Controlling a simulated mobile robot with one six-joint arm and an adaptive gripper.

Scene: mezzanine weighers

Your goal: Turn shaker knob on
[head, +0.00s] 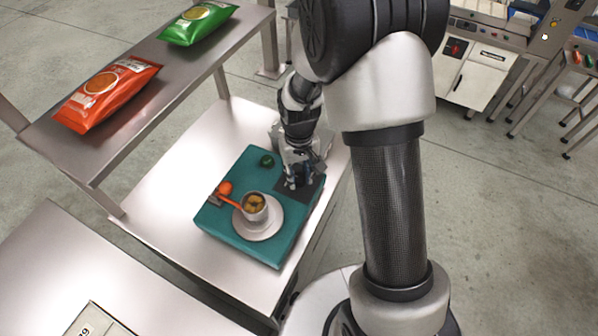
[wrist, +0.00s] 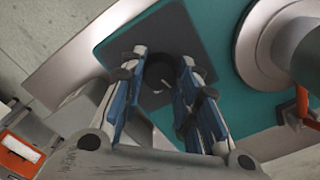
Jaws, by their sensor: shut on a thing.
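The shaker has a teal top (head: 228,221) and a dark square panel (head: 311,190) at its right corner. In the wrist view the teal top (wrist: 218,45) and the dark panel (wrist: 150,38) lie below my gripper. A round black knob (wrist: 159,70) with a light mark on it sits on the panel, between my fingers. My gripper (head: 294,184) points down over the panel and is shut on the knob. In the head view the fingers hide the knob. The fingers also show in the wrist view (wrist: 158,76).
A pale round plate (head: 262,232) on the teal top carries a cup (head: 251,213) with yellowish contents. An orange-handled item (head: 226,200) and a small dark green object (head: 267,160) are nearby. A shelf (head: 150,85) with orange (head: 107,93) and green bags (head: 198,22) stands at left.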

